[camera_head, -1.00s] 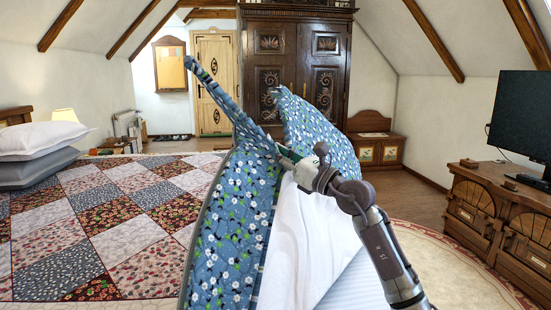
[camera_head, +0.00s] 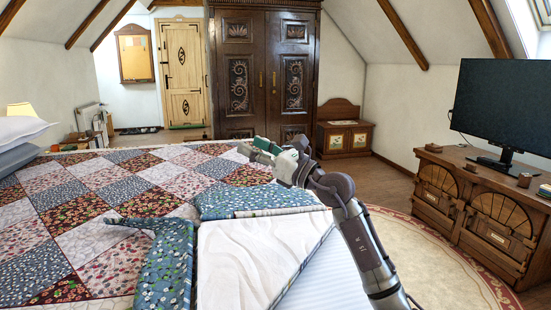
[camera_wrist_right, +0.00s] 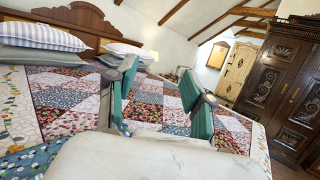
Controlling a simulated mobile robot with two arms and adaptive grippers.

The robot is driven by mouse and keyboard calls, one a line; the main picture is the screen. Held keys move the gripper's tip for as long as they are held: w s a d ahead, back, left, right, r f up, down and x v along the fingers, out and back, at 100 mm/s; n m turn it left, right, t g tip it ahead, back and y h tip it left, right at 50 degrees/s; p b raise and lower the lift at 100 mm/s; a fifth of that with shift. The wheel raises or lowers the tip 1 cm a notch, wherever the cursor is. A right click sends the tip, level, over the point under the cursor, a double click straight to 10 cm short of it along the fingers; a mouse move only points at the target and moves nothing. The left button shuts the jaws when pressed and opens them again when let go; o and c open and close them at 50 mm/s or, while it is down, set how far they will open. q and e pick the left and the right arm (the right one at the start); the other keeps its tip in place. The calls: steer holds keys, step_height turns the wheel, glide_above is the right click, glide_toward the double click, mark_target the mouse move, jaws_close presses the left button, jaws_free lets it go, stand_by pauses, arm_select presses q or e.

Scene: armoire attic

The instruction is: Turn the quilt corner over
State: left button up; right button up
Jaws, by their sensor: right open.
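The patchwork quilt (camera_head: 95,215) covers the bed in the head view. A part of it is turned back at the near right, with its blue floral underside showing (camera_head: 165,265) and lying in folds on the patchwork (camera_head: 250,198). White cloth (camera_head: 262,250) lies bare beside the fold. My right gripper (camera_head: 258,150) is open and empty above the bed, beyond the folded part. In the right wrist view its two green fingers (camera_wrist_right: 158,95) stand wide apart, with patchwork behind them and no cloth between them. My left gripper is not in view.
Pillows (camera_wrist_right: 50,45) lie at the headboard. A dark carved armoire (camera_head: 265,75) stands past the foot of the bed. A wooden cabinet (camera_head: 480,205) with a television (camera_head: 505,105) is at the right. Rug and floor between are clear.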

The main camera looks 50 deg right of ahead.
steer(key=v, duration=0.9)
steer(key=shift+s+f, duration=0.1)
steer(key=shift+s, duration=0.05)
